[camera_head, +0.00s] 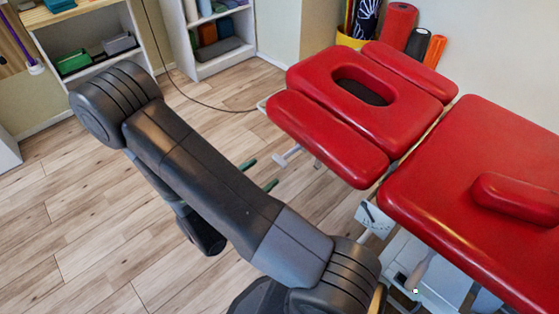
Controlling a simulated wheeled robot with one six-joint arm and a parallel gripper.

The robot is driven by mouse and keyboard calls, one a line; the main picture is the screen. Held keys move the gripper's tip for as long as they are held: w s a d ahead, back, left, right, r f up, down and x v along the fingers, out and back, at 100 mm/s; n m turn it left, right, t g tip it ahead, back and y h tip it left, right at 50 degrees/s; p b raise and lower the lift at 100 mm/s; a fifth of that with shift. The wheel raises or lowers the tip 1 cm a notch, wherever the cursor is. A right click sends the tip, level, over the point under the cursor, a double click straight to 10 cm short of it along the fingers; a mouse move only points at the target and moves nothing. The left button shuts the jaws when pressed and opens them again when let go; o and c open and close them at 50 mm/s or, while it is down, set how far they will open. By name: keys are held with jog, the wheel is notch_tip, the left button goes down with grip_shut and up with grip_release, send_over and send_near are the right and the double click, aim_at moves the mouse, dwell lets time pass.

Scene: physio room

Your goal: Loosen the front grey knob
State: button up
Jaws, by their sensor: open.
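A red padded treatment table stands at the right, with a headrest section (370,108) that has an oval face hole. A light grey knob (281,160) on a short stem sticks out under the near-left edge of the headrest. My gripper (259,175) shows as two green-tipped fingers beyond my dark arm, just left of and below that knob in the picture. The fingers are apart, with nothing seen between them. The rest of the gripper is hidden behind my arm. I cannot tell the depth gap between fingers and knob.
A grey lever (418,270) and metal frame sit under the main red pad (480,170). Shelves (218,45) with blocks stand at the back. A dark cable (205,104) trails to the headrest. The wood floor (60,210) at left is clear.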

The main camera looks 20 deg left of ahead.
aim_at(277, 162)
jog(key=shift+x, duration=3.9)
jog(key=c, duration=1)
